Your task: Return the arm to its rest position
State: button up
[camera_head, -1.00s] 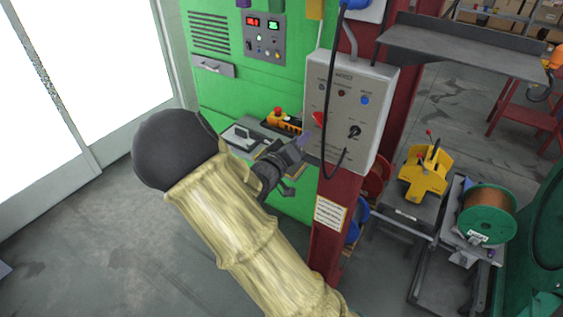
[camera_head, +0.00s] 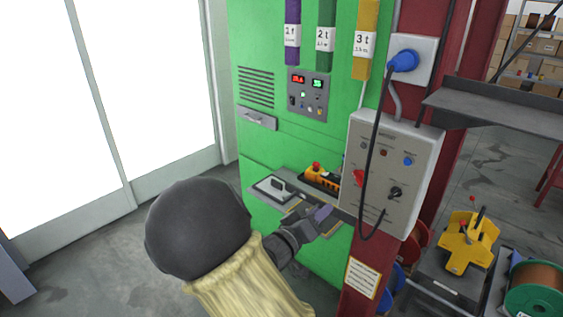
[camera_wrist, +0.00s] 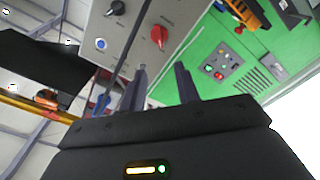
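My arm, in a cream sleeve with a dark round joint, rises from the bottom of the head view. My gripper (camera_head: 318,216) is in front of the green cabinet (camera_head: 262,150), to the left of the grey control box (camera_head: 392,172). In the wrist view, the two dark fingers of my gripper (camera_wrist: 160,80) stand apart with nothing between them. The control box also shows there (camera_wrist: 188,14), beyond the fingertips, with a red knob (camera_wrist: 159,36) and a blue button. I cannot tell the exact gap between the gripper and the box.
A blue plug (camera_head: 403,61) and its hanging black cable are close to the right of the gripper. A small shelf (camera_head: 270,190) with a yellow remote (camera_head: 321,179) is behind it. A grey shelf (camera_head: 490,104) juts out at right. The floor at left is clear.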

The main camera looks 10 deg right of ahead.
jog(key=s+a+f+g+y+b, duration=0.1)
jog(key=s+a+f+g+y, duration=0.2)
jog(key=f+y, duration=0.75)
jog(key=s+a+n+g+y+b, duration=0.1)
jog(key=s+g+y, duration=0.2)
jog(key=s, duration=1)
jog(key=shift+g+y, duration=0.35)
jog(key=shift+g, duration=0.85)
